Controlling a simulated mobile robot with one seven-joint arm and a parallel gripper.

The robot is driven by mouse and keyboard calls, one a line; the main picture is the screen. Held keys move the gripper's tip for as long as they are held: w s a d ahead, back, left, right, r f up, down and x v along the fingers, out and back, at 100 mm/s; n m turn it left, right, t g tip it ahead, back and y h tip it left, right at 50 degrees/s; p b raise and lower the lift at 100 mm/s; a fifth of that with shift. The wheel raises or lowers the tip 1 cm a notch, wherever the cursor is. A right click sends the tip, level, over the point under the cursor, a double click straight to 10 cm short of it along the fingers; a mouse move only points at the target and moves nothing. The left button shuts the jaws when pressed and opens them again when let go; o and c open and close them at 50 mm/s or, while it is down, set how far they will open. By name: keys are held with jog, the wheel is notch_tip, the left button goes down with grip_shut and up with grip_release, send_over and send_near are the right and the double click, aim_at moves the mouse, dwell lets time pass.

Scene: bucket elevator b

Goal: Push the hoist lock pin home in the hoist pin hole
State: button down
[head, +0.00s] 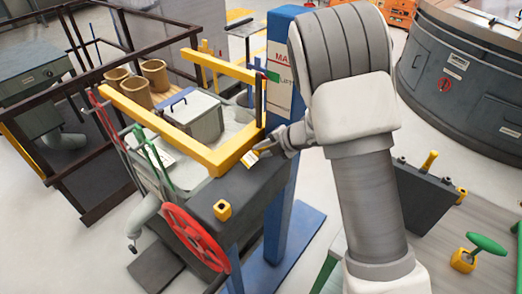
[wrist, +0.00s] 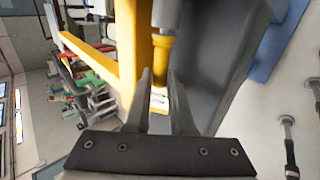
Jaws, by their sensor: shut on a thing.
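My gripper (head: 264,150) is beside the near corner of the yellow hoist frame, above the grey housing (head: 258,188). In the wrist view its two fingers (wrist: 160,106) close around the near end of the hoist lock pin, which has a yellow grip (wrist: 163,56) and a silvery shaft (wrist: 166,14) running off the top of the view. The yellow frame bar (wrist: 126,50) runs just left of the pin, and dark grey metal lies to its right. I cannot tell the hoist pin hole in either view, nor whether the pin's tip is in it.
A yellow block (head: 222,210) stands on the housing, above a red handwheel (head: 195,240). A blue column (head: 281,110) stands close behind my gripper. A dark rack with a yellow peg (head: 430,161) and a green-handled valve (head: 487,243) stand at the right.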

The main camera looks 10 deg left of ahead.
jog(key=shift+w+d, duration=0.2)
jog(key=shift+w, duration=0.1)
jog(key=c, duration=0.7)
grip_release()
jog(key=v, duration=1.7)
jog(key=shift+d+r, duration=0.1)
jog(key=shift+r, duration=0.05)
